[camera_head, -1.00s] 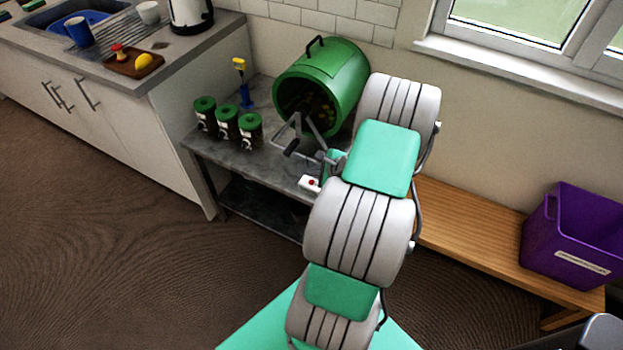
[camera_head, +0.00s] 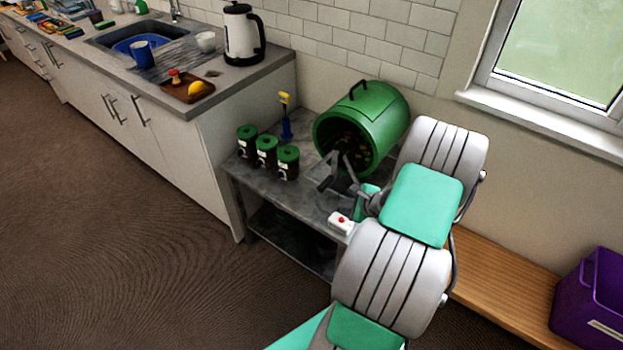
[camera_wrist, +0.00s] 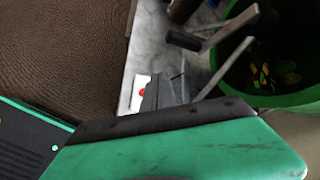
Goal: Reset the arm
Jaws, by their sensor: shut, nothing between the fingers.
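My gripper (camera_head: 328,172) is shut and empty. In the head view it hangs over the metal side table, in front of the open mouth of the green bin (camera_head: 385,112). The bin lies on its side with small yellow and green scraps inside; its mouth also shows at the right of the wrist view (camera_wrist: 236,72). My gripper's grey links and dark fingers show near the bin mouth in the wrist view. My arm hides part of the table and of the wall behind.
On the metal table (camera_head: 215,165) stand several dark jars with green lids (camera_head: 267,152), a blue-and-yellow tool (camera_head: 287,118) and a white box with a red button (camera_head: 341,222). A counter with a kettle (camera_head: 243,35) is left. A wooden bench (camera_head: 505,285) with a purple crate (camera_head: 590,300) is right.

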